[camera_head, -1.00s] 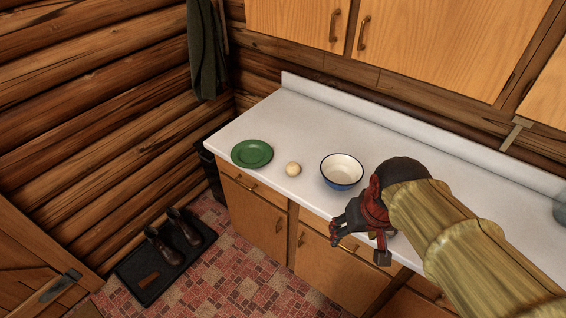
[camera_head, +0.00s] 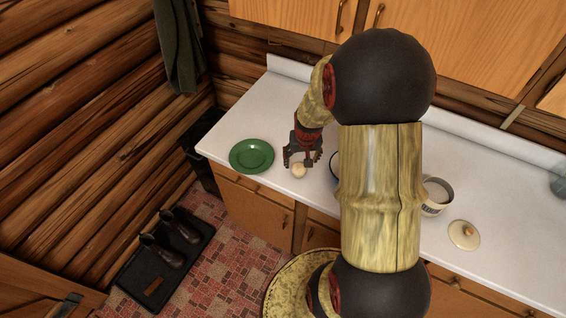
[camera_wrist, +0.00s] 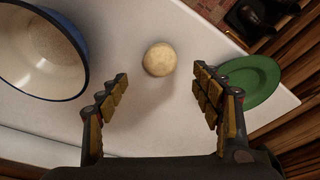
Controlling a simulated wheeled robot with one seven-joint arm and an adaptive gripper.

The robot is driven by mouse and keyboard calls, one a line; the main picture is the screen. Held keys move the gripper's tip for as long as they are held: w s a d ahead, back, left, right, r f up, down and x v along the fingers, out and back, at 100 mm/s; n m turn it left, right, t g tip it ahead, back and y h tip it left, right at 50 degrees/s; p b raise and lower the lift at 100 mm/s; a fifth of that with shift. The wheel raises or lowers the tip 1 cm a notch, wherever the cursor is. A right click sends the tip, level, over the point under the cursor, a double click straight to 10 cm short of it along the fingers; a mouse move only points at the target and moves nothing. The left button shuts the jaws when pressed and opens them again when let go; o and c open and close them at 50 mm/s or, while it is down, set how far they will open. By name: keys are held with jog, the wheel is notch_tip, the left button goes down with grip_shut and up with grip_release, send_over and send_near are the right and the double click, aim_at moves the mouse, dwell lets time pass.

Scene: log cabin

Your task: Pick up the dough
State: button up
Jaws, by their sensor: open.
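The dough is a small pale round ball (camera_head: 298,170) on the white counter, just right of the green plate. In the wrist view the dough (camera_wrist: 160,59) lies ahead of and between the open fingers, a little beyond the tips. My gripper (camera_head: 302,157) is open and empty, over the counter right at the dough in the head view. It also shows in the wrist view (camera_wrist: 160,82) with its fingers spread wide, apart from the dough.
The green plate (camera_head: 251,156) is left of the dough. A white bowl with a blue rim (camera_wrist: 44,50) stands on its other side, mostly hidden behind my arm in the head view. A canister (camera_head: 436,196) and a lid (camera_head: 464,235) stand farther right on the counter (camera_head: 505,210).

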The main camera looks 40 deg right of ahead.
aim_at(300, 166)
jog(key=shift+w+d+f, duration=0.1)
jog(key=shift+w+d, duration=0.05)
jog(key=shift+w, duration=0.1)
jog(key=shift+d+f, duration=0.1)
jog(key=shift+f, duration=0.15)
jog(key=x, duration=0.7)
jog(key=shift+b, duration=0.4)
jog(key=shift+s+a, duration=0.1)
jog(key=shift+a, duration=0.15)
jog(key=shift+c, duration=1)
jog(key=c, duration=1.1)
